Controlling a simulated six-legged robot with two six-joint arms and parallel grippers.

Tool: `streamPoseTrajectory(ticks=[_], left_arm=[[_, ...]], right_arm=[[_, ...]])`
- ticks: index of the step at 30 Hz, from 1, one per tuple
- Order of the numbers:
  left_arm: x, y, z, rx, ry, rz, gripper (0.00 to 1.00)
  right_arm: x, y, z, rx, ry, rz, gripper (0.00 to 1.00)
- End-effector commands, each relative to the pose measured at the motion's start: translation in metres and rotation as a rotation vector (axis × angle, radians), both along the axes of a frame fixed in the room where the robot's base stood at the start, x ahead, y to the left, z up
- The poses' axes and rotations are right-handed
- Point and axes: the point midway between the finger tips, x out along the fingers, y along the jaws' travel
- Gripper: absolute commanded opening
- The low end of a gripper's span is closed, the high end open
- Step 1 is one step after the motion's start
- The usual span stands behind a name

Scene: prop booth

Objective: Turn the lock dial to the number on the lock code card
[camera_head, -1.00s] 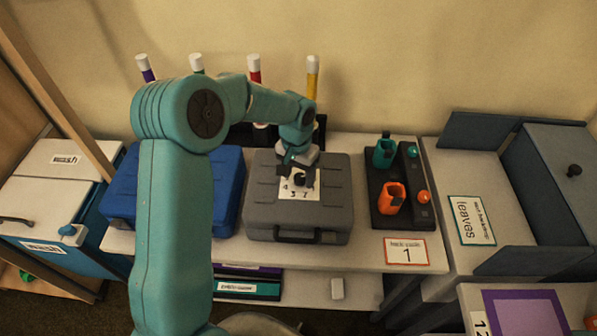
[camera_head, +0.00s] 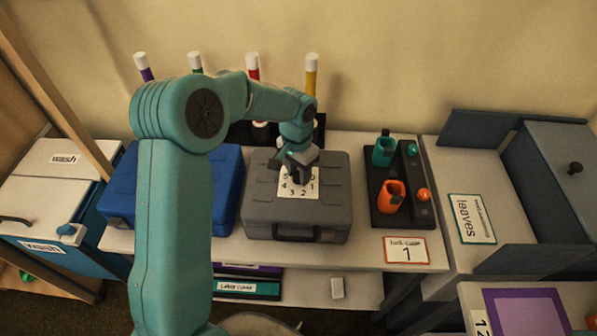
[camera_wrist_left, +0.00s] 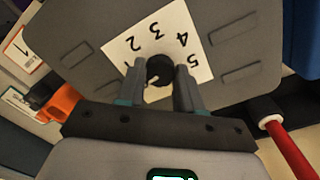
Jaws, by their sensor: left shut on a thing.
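The lock dial (camera_wrist_left: 158,67) is a black round knob on a white number plate (camera_head: 300,191) atop the grey case (camera_head: 265,213). In the wrist view the plate (camera_wrist_left: 165,27) shows 5, 4, 3 and 2, with another number partly hidden by a finger. My left gripper (camera_wrist_left: 161,84) is shut on the dial, one finger at each side. In the head view my left gripper (camera_head: 299,171) covers most of the dial. I cannot tell which number the dial points at. The lock code card (camera_head: 406,250), white with a red border, reads 1. My right gripper is not in view.
A blue case (camera_head: 225,195) stands left of the grey case. A black stand (camera_head: 408,214) with teal and orange cups is at its right. Several capped tubes stand behind. A "leaves" card (camera_head: 472,219) lies on the right counter.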

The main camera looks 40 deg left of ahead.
Motion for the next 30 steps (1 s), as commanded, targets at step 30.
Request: streamPoseTrajectory(ticks=[30], left_arm=[[-0.0002,-0.0002,-0.0002,0.0,0.003,-0.562,0.05]], right_arm=[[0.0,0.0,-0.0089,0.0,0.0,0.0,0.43]])
